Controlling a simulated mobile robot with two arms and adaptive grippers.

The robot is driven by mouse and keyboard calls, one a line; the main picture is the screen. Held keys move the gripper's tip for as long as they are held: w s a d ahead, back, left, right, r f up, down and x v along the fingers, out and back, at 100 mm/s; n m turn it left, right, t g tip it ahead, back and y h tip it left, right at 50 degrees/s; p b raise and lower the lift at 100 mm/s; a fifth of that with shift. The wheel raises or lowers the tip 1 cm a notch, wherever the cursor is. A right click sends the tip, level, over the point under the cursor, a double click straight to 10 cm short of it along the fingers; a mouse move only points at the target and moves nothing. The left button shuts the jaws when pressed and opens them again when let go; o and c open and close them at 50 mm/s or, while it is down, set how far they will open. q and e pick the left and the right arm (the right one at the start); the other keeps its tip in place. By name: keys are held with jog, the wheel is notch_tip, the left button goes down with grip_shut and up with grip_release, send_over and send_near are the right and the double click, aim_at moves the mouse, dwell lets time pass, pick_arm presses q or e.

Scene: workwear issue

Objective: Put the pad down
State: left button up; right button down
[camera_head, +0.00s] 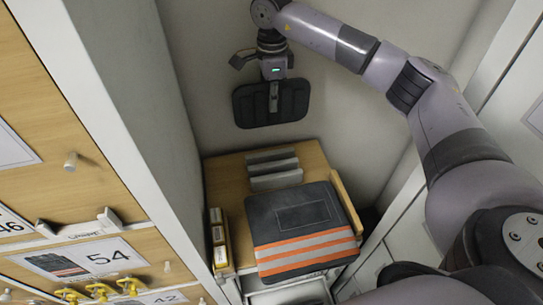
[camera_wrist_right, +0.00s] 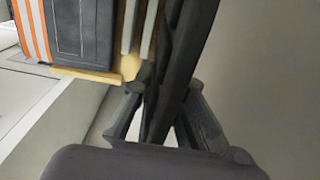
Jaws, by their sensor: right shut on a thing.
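A black pad (camera_head: 290,103) with rounded corners hangs in front of the pale back wall, above the wooden top (camera_head: 232,190). My right gripper (camera_head: 273,88) is above the pad and shut on its upper middle edge. In the right wrist view the pad (camera_wrist_right: 183,45) shows nearly edge-on between the fingers (camera_wrist_right: 165,115). It looks clear of the wooden top in the head view. My left gripper is not in view.
On the wooden top lie a folded dark garment (camera_head: 290,215) with orange and silver stripes, grey upright dividers (camera_head: 274,180) behind it, and a narrow yellow box (camera_head: 219,240) at the left. A pale partition (camera_head: 150,110) and wooden locker doors (camera_head: 60,190) stand left.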

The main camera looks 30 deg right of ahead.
aim_at(272, 126)
notch_tip(272, 126, down, 19)
jog(key=b, duration=1.2)
jog(key=shift+s+f, duration=0.1)
jog(key=c, duration=1.6)
grip_release()
notch_tip(272, 126, up, 12)
jog(key=p, duration=0.8)
